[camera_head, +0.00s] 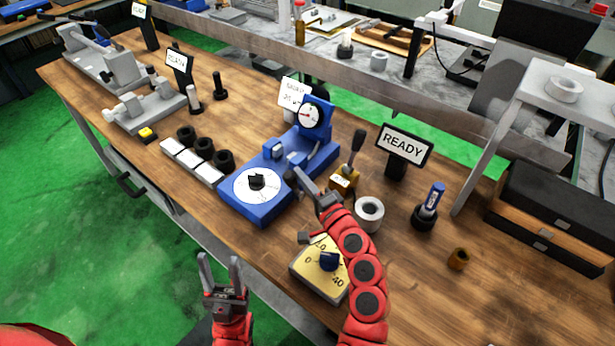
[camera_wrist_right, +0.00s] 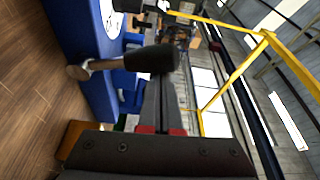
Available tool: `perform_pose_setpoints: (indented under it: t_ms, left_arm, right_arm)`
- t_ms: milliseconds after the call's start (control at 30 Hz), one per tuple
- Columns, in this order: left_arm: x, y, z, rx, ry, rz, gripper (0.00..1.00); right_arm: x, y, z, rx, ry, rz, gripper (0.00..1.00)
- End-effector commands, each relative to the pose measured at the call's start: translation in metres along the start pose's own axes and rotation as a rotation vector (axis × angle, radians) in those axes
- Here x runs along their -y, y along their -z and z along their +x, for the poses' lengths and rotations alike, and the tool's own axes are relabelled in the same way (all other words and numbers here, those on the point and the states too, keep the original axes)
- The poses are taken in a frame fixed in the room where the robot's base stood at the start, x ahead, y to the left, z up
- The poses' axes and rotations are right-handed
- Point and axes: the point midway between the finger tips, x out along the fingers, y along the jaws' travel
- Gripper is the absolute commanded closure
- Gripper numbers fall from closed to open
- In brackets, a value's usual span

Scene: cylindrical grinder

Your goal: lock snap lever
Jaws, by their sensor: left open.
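A lever with a black handle (camera_wrist_right: 152,58), a metal shaft and a tan round end lies across the right wrist view, in front of a blue body. In the head view, a small black part (camera_head: 290,175) beside the blue gauge (camera_head: 270,170) seems to be this handle. My right gripper (camera_head: 299,181) is at it; in the right wrist view its fingers (camera_wrist_right: 164,90) are close together, tips at the handle's edge. I see no clear grip around it. My left gripper (camera_head: 221,266) is open and empty, in front of the table edge.
A yellow base with an upright black-knobbed lever (camera_head: 355,150) stands just right of my right gripper. Nearby are a white ring (camera_head: 369,213), a yellow dial box (camera_head: 318,272) under my right arm, and a READY sign (camera_head: 403,146).

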Motion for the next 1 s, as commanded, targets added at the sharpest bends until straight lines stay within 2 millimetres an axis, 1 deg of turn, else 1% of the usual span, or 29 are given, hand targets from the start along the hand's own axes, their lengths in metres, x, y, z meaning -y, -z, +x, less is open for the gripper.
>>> perform_pose_setpoints:
  t_ms: [100,400,867,1000]
  left_arm:
    - [0.000,0.000,-0.003,0.000,0.000,0.000,0.50]
    - [0.000,-0.001,-0.004,0.000,0.000,0.000,0.50]
    - [0.000,-0.001,-0.004,0.000,0.000,0.000,0.50]
    - [0.000,-0.001,-0.006,0.000,0.000,0.000,0.50]
  right_arm:
    - [-0.001,-0.006,-0.002,0.000,0.001,0.001,1.00]
    - [-0.001,-0.013,-0.004,0.001,0.000,0.001,1.00]
    - [-0.002,-0.015,-0.004,0.005,-0.001,0.003,1.00]
    - [-0.003,-0.015,-0.007,0.005,-0.001,0.003,1.00]
